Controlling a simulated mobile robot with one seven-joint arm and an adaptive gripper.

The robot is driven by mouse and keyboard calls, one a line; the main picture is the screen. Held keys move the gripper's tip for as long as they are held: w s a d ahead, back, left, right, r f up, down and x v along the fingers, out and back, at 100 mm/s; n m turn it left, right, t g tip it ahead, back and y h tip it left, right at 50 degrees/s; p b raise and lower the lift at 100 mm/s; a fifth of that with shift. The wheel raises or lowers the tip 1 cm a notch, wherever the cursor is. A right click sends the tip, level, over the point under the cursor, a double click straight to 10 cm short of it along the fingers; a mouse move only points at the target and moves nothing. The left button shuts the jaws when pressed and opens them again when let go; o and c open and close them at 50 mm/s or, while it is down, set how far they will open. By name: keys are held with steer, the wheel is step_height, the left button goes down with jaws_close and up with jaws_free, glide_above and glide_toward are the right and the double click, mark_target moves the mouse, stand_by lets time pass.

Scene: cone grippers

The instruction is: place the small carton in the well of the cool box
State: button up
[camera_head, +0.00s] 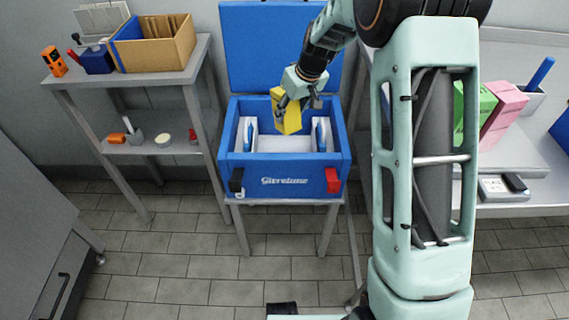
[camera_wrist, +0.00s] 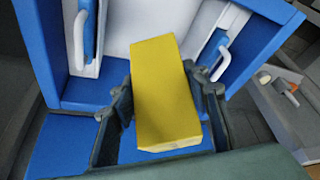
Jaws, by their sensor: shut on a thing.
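The small carton is a yellow box (camera_head: 288,117), held tilted in my gripper (camera_head: 297,103) over the open cool box. In the wrist view the carton (camera_wrist: 164,95) sits between the two dark fingers of my gripper (camera_wrist: 165,100), which touch its sides. The cool box (camera_head: 283,170) is blue with a white inside, and its lid (camera_head: 262,40) stands raised at the back. Its white well floor (camera_head: 285,144) shows below and in front of the carton. The wrist view shows the blue wall (camera_wrist: 90,93) and white interior. I cannot tell whether the carton's underside touches anything.
White inner side pieces with blue parts (camera_head: 247,135) (camera_head: 321,134) flank the well. A metal shelf (camera_head: 130,82) with a wooden box (camera_head: 155,43) stands at left. A right bench (camera_head: 540,160) holds green and pink cartons (camera_head: 503,107). My arm covers the right middle.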

steer(key=f+n+y+b, duration=0.1)
steer(key=f+n, duration=0.1)
steer(key=w+a+f+n+y+b, duration=0.1)
steer(key=f+n+b, duration=0.1)
steer(key=f, duration=0.1)
steer(key=w+a+f+n+g+y+b, duration=0.1)
steer(key=f+n, duration=0.1)
steer(key=shift+w+a+f+n+y+b, duration=0.25)
steer(key=shift+n+y+b, duration=0.05)
steer(key=shift+n+y, duration=0.1)
step_height(320, 180, down, 10)
steer(key=shift+b, duration=1.25)
steer(key=o, duration=1.4)
steer(key=p+v, duration=0.2)
steer(key=v, duration=1)
steer(key=shift+w, duration=0.1)
